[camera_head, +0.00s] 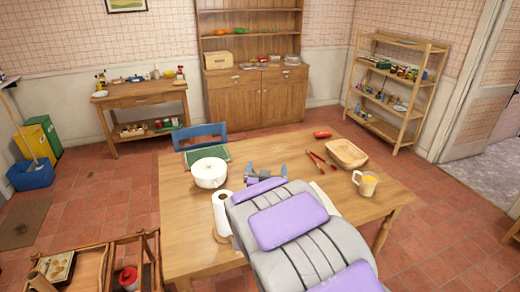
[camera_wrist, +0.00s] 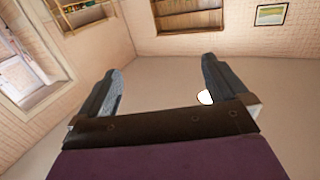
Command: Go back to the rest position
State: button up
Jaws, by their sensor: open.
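My arm, grey with purple panels, reaches forward over the wooden table (camera_head: 330,215) from the bottom of the head view. My gripper (camera_head: 267,173) is at its far end, above the table's middle, with its two blue-grey fingers apart. In the wrist view my gripper (camera_wrist: 160,80) shows its fingers spread wide with nothing between them.
Near my gripper are a white pot (camera_head: 209,173), a paper roll (camera_head: 222,214), red tongs (camera_head: 318,161), a wooden tray (camera_head: 346,153) and a yellow-filled cup (camera_head: 367,184). A blue chair (camera_head: 200,136) stands behind the table. Wooden crates (camera_head: 75,272) are at lower left.

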jog(key=s+d+f+g+y, duration=0.1)
jog(key=s+g, duration=0.5)
jog(key=s, duration=1)
jog(key=s+d+f+n+g+y, duration=0.1)
jog(key=s+d+g, duration=0.3)
jog(key=s, duration=1.3)
jog(key=s+d+f+n+g+y, duration=0.1)
jog(key=s+d+g, duration=0.1)
jog(key=s+g, duration=0.7)
jog(key=s, duration=0.7)
jog(key=shift+s+d+f, duration=0.15)
jog(key=shift+s+f, duration=0.05)
jog(key=shift+s, duration=0.2)
jog(key=shift+c, duration=0.3)
